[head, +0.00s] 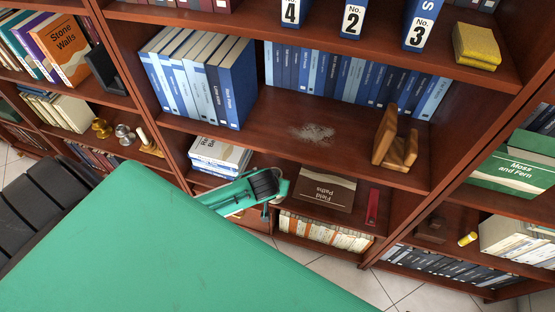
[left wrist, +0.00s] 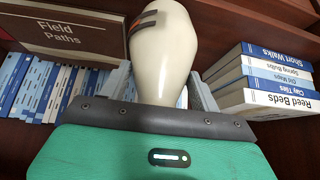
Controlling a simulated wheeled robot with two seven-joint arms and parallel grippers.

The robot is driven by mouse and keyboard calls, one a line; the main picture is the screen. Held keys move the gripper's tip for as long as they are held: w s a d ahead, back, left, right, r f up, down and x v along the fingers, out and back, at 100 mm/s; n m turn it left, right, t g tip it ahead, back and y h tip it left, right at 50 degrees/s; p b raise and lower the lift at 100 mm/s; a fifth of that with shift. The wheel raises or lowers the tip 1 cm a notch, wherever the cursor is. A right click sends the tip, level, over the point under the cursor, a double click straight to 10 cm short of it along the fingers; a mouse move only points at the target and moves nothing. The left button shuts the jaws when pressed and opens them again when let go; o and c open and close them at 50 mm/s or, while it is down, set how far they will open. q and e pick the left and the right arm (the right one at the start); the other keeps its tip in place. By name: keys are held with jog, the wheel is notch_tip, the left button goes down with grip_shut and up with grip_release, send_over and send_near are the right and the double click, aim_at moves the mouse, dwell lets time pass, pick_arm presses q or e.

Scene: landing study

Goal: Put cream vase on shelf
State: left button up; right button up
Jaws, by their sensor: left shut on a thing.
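The cream vase (left wrist: 165,55) shows in the left wrist view, with dark and orange bands at the top of the picture. My left gripper (left wrist: 160,88) is shut on it, with a grey finger on each side. In the head view my left gripper (head: 264,185) is in front of the lower shelf, between a stack of books and the Field Paths book. I cannot make out the vase there; the gripper and arm hide it. The middle shelf (head: 270,115) above has a bare stretch with a pale dusty patch (head: 312,132). My right gripper is not in view.
Blue books (head: 205,80) stand left on the middle shelf, and a wooden bookend (head: 394,140) stands right. The book stack (head: 218,155), the Field Paths book (head: 325,190) and a red object (head: 372,207) are on the shelf below. Binders (head: 354,18) stand above.

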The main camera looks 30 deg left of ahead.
pick_arm(q)
jog(key=shift+w+a, duration=0.2)
jog(key=shift+w, duration=0.4)
jog(key=w, duration=0.2)
jog(key=w+a, duration=0.1)
jog(key=shift+w+a, duration=0.1)
jog(key=shift+w, duration=0.25)
jog(key=shift+s+f+b, duration=0.15)
jog(key=shift+f+b, duration=0.25)
jog(key=shift+f, duration=0.3)
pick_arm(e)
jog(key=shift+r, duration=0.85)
pick_arm(q)
jog(key=o, duration=1.4)
jog(key=shift+s+f, duration=0.1)
